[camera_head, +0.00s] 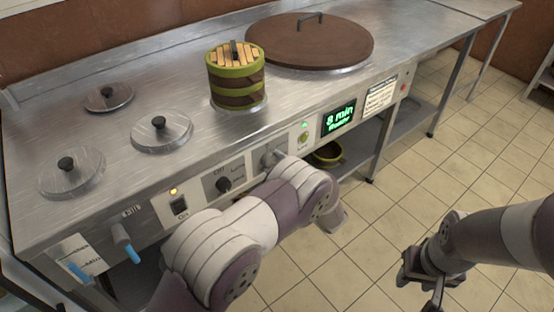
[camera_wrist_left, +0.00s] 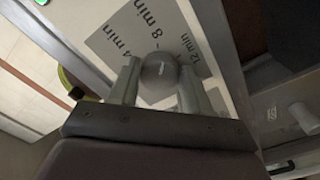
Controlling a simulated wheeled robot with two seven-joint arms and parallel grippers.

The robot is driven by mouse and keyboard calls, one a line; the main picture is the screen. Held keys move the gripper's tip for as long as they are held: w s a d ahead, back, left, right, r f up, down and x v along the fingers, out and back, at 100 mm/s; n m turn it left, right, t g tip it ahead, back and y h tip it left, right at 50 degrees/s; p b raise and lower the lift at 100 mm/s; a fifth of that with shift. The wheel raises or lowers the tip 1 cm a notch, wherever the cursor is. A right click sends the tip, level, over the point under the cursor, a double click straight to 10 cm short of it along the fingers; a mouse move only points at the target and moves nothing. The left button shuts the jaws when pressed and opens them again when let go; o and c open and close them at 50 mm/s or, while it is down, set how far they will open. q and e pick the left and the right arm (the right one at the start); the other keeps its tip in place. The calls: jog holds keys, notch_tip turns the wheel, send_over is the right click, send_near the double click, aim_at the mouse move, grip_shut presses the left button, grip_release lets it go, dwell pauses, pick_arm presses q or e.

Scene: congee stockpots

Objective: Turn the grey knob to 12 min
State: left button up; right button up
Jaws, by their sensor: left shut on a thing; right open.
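The grey knob (camera_wrist_left: 159,72) is round and sits on a panel label (camera_wrist_left: 120,30) with the printed marks "4 min", "8 min" and "12 min". My left gripper (camera_wrist_left: 160,88) is shut on the knob, with one finger on each side of it. In the head view my left arm covers most of the knob's area on the counter front. The lit green display (camera_head: 338,117) reads "8 min" above a smaller word. My right gripper (camera_head: 428,275) is open and empty over the floor at the right.
A green-banded steamer (camera_head: 236,88) stands on the steel counter, beside a large brown lid (camera_head: 310,42). Several small round lids lie at the left.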

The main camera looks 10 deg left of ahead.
pick_arm(q)
jog(key=shift+s+a+f+m+p, duration=0.1)
jog(key=shift+m+p, duration=0.9)
jog(key=shift+m, duration=1.25)
jog(key=shift+s+f+m+p, duration=0.1)
jog(key=shift+m+p, duration=0.85)
jog(key=shift+m, duration=1.3)
jog(key=o, duration=1)
jog(key=shift+r, duration=0.1)
